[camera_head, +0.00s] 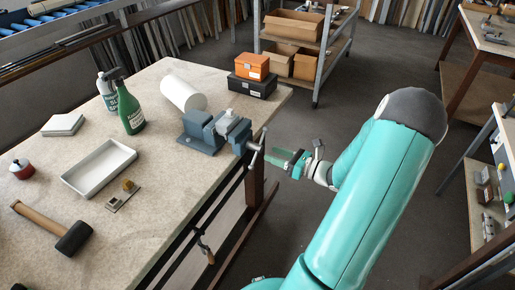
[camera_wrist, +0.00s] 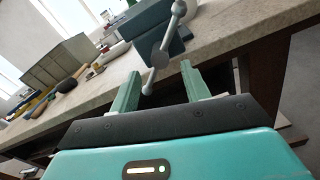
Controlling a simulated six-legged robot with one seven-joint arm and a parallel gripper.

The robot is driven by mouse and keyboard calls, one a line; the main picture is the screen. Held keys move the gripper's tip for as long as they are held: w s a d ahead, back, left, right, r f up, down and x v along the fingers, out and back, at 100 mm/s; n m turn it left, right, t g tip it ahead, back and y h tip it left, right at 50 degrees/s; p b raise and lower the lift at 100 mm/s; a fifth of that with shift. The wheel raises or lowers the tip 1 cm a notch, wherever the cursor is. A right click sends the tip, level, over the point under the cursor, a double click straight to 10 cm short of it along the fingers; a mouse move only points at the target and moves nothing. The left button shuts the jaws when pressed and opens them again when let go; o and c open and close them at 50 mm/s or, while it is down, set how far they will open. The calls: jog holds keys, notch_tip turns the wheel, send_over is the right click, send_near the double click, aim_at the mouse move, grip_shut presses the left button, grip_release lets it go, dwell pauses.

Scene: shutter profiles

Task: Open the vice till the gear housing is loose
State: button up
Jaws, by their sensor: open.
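The blue-grey vice (camera_head: 213,131) stands at the right edge of the workbench, with its handle (camera_head: 257,150) sticking out past the edge. A small pale piece (camera_head: 229,114), likely the gear housing, sits at the top between the jaws; whether it is held tight I cannot tell. In the wrist view the grey handle bar with ball ends (camera_wrist: 164,50) runs at a slant in front of the vice body (camera_wrist: 143,30). My gripper (camera_wrist: 158,84) is open, its two green fingers on either side of the bar's lower end. It also shows in the head view (camera_head: 282,157), just right of the handle.
A white tray (camera_head: 98,169), a mallet (camera_head: 55,229), a green spray bottle (camera_head: 129,108) and a white roll (camera_head: 183,93) are on the bench. Orange and black boxes (camera_head: 252,75) stand behind the vice. The bench edge (camera_wrist: 225,40) is close to my fingers.

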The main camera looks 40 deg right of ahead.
aim_at(257, 147)
jog(key=x, duration=0.7)
jog(key=shift+f, duration=0.1)
grip_shut()
